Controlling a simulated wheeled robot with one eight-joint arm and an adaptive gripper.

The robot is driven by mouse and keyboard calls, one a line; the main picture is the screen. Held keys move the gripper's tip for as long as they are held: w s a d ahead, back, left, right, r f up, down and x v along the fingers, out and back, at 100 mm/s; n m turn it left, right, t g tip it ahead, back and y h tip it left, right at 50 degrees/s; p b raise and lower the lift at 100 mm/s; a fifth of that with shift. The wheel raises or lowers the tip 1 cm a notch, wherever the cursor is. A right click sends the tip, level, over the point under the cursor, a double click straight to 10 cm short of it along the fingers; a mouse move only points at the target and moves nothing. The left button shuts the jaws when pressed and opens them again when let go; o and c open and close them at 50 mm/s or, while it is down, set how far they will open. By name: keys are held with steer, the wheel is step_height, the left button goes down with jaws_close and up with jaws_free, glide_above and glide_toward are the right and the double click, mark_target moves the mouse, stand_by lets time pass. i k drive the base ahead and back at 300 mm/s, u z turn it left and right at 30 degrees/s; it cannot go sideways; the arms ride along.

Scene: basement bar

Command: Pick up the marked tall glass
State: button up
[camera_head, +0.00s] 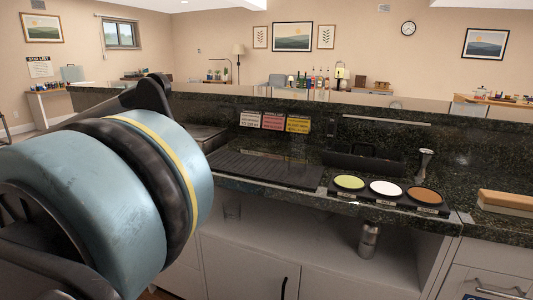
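A faint, clear glass (297,152) that looks tall seems to stand upright near the back right of the black ribbed mat (255,170) on the dark stone counter. Its outline is hard to make out, and I see no clear mark on it. My arm's large blue and black joint fills the left side of the picture and hides part of the counter. My gripper's fingers do not show.
A rimming tray (405,207) with green, white and brown discs sits at the counter's front edge. A metal jigger (424,163) stands behind it. A steel shaker (369,240) is on the lower shelf. A wooden board (507,203) lies right. A raised bar ledge runs behind.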

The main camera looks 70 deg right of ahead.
mark_target(299, 135)
steer(key=z, duration=0.05)
steer(key=i, duration=1.2)
steer(key=z, duration=4.3)
